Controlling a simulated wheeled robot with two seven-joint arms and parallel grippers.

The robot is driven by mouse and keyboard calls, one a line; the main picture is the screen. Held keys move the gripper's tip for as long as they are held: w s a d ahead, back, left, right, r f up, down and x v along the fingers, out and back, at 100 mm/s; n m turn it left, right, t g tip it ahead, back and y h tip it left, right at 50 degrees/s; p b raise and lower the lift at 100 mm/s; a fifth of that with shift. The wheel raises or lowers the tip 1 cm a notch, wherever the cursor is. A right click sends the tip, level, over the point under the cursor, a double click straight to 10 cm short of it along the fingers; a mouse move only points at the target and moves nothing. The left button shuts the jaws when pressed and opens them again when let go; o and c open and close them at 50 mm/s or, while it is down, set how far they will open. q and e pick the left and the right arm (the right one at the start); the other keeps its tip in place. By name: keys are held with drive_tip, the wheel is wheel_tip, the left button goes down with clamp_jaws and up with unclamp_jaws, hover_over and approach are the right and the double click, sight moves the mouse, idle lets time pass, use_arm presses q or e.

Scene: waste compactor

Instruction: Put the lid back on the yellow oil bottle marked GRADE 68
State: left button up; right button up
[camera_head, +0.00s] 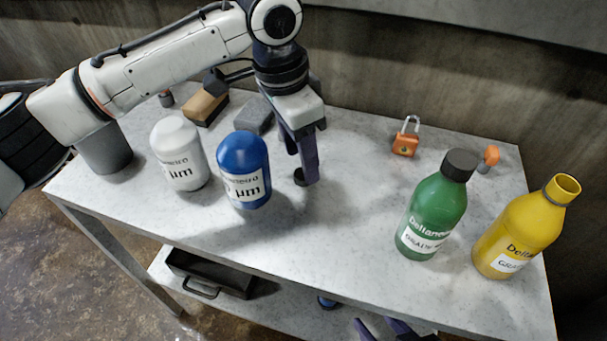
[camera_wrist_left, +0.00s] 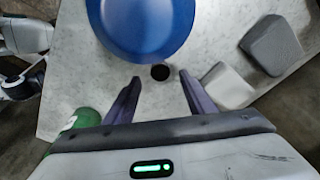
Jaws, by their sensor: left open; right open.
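The yellow oil bottle (camera_head: 517,232) stands upright and open-topped at the right end of the table. Its label is partly readable, and the grade number is not legible. A small dark round lid (camera_head: 299,179) lies on the table near the middle, and it also shows in the left wrist view (camera_wrist_left: 160,72). My left gripper (camera_head: 304,172) is open and points down over the lid, with its purple fingertips on either side of it in the wrist view (camera_wrist_left: 160,78). The fingers do not grip it. My right gripper (camera_head: 385,329) is partly in view at the bottom edge, empty, below the table's front edge.
A green bottle (camera_head: 434,212) with a black cap stands left of the yellow one. A blue canister (camera_head: 245,165) stands close left of my left gripper, beside a white canister (camera_head: 180,155). The table between gripper and green bottle is clear.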

sight(302, 174)
use_arm(q)
wheel_tip(302, 174, down, 3)
drive_tip(key=shift+w+d+f, duration=0.1)
drive_tip(key=shift+f, duration=0.05)
drive_tip(key=c, duration=1.1)
wheel_tip(302, 174, up, 10)
drive_tip(key=p, duration=0.1)
